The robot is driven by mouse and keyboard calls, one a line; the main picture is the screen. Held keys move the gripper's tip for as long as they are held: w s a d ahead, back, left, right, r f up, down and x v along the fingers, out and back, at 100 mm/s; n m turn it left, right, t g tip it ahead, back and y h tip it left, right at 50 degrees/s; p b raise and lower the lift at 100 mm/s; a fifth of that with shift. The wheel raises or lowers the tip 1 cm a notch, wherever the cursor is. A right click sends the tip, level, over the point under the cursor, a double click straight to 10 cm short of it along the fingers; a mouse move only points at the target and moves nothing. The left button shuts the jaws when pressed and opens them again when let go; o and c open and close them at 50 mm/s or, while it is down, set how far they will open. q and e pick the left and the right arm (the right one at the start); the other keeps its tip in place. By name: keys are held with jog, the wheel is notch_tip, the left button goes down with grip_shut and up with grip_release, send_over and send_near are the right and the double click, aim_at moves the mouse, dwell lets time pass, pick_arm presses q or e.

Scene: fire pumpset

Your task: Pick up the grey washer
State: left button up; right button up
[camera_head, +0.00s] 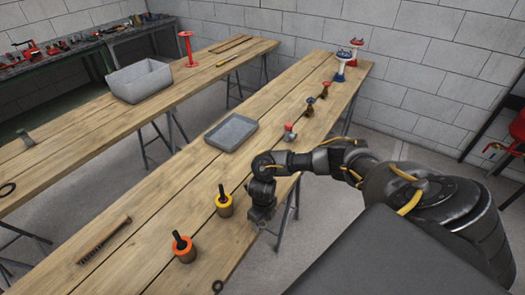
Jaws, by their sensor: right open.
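A small dark grey ring (218,286), which looks like a washer, lies flat at the near edge of the middle table, at the bottom of the head view. A larger dark ring (7,189) lies on the left table at the picture's left edge; I cannot tell its exact colour. My right gripper (262,222) points down by the right edge of the middle table, up and to the right of the small ring and apart from it. Its jaws are open, and I see nothing held. My left gripper is not in view.
On the middle table (165,203) stand an orange-topped pot (184,249) and a yellow one (224,204), near my right gripper. A grey bin (140,81) stands on the left table.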

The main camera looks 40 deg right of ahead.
jog(key=shift+f, duration=0.15)
dwell(0.3)
jog(key=c, duration=1)
